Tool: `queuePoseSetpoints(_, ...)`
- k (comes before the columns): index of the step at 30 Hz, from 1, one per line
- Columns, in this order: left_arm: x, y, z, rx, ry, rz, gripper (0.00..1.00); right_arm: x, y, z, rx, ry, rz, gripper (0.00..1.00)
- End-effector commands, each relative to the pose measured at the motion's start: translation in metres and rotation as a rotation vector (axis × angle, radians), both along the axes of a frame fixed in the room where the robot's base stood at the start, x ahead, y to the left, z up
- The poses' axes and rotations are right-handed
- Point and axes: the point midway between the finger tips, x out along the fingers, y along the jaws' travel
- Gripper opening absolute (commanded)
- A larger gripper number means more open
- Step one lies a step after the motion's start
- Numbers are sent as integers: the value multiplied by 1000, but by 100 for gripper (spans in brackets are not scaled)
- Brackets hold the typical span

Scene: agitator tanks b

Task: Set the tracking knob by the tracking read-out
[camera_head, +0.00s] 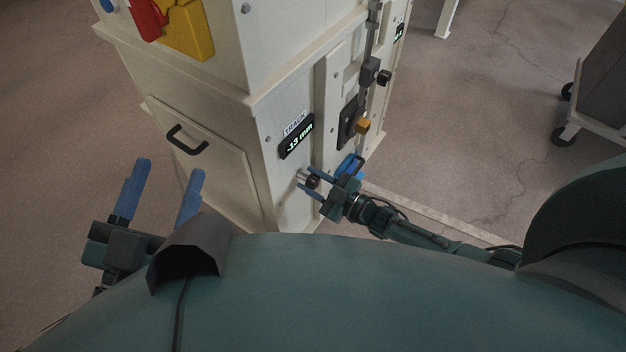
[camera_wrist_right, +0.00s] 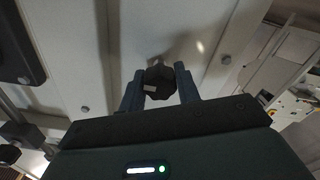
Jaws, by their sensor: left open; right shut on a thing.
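The tracking read-out (camera_head: 297,138) is a dark display under a "TRACK" label on the cream cabinet, and it shows "-13 mm" in green. The black tracking knob (camera_head: 313,181) sits on the cabinet face below the read-out. My right gripper (camera_head: 309,184) is shut on the knob. In the right wrist view the lobed knob (camera_wrist_right: 159,82) is between the two blue fingers (camera_wrist_right: 159,88), with a pale mark on it. My left gripper (camera_head: 158,190) is open and empty in front of the cabinet, left of the knob.
The cabinet (camera_head: 215,105) has a door with a black handle (camera_head: 187,140). A wheeled cart (camera_head: 597,95) stands at the far right. Open floor lies between.

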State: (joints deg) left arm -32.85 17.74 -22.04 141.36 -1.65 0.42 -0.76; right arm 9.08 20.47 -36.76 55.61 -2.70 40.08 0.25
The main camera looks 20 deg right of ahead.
Motion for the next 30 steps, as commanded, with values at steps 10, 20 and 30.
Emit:
queuePoseSetpoints(10, 0, 0, -1, -2, 5, -1, 54, -1, -1, 0, 96, 75, 1, 10)
queuePoseSetpoints(20, 0, 0, 0, -2, 3, -1, 54, -1, -1, 0, 110, 86, 1, 10)
queuePoseSetpoints(30, 0, 0, 2, -1, -3, 0, 54, -1, -1, 0, 109, 85, 1, 45)
